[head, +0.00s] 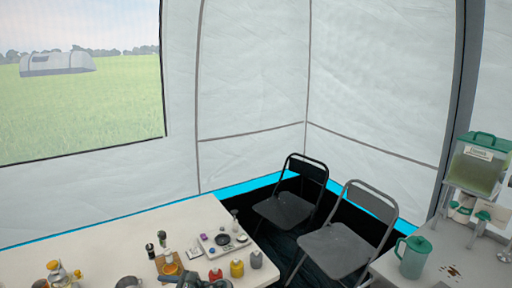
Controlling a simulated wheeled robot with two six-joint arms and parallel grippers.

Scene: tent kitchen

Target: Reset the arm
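Neither of my arms can be made out for certain. A dark grey shape (188,279) is cut off by the bottom edge over the white table (100,234), and I cannot tell what it is. A rounded grey shape (128,283) beside it is also cut off. No gripper fingers show in the head view.
The white table holds small bottles, a tray (222,241) and a yellow-and-white item (62,274) along its front. Two folding chairs (340,240) stand to its right. A side table at right holds a green pitcher (413,258) and a drink dispenser (478,165). Tent walls close the back.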

